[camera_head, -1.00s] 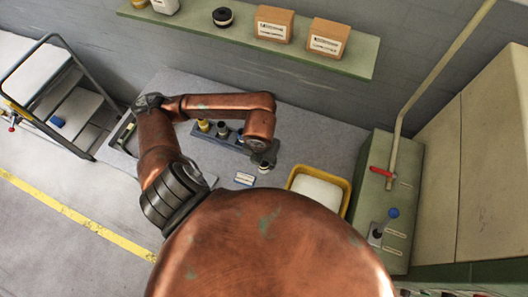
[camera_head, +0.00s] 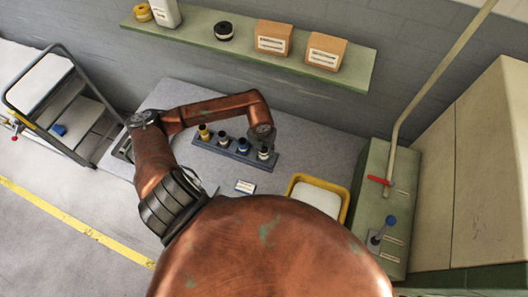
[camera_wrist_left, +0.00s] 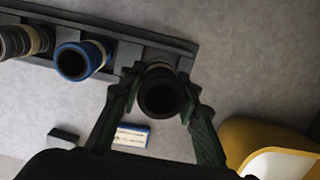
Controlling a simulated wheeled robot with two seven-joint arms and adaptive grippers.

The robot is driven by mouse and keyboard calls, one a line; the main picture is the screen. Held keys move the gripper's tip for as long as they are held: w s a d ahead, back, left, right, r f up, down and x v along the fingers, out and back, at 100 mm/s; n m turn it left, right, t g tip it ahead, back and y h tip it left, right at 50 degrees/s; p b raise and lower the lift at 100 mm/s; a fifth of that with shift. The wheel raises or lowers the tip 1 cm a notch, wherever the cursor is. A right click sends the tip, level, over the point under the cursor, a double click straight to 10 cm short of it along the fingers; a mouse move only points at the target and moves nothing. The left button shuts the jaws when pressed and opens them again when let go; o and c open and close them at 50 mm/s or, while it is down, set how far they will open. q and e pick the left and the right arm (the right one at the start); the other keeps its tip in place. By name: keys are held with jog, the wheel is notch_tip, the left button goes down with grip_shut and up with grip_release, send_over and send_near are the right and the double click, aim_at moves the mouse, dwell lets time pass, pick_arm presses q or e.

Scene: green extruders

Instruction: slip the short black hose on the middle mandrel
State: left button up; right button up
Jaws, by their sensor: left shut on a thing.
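A dark rack (camera_head: 222,148) on the grey table carries several short pieces in a row, a yellow one (camera_head: 203,132) at its left end. My left gripper (camera_wrist_left: 160,108) is shut on a black hose (camera_wrist_left: 162,97), whose dark open end faces the wrist camera. In the head view the gripper (camera_head: 263,140) is at the right end of the rack. A tan band shows behind the hose; I cannot tell whether the hose is around a mandrel. A blue-rimmed piece (camera_wrist_left: 78,62) stands left of it on the rack. My right gripper is not in view.
A yellow bin (camera_head: 346,206) with white content stands right of the rack. A small blue-and-white box (camera_head: 245,186) lies in front. A green cabinet (camera_head: 372,235) with a red-handled pipe is at the right. A shelf (camera_head: 190,22) with boxes runs along the wall.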

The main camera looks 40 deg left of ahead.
aim_at(264, 153)
pick_arm(q)
notch_tip(264, 153, down, 3)
jog(key=shift+w+a+f+p, duration=0.1)
jog(key=shift+p, duration=0.5)
jog(key=shift+f, duration=0.1)
jog(key=shift+f, duration=0.1)
jog(key=o, duration=1.2)
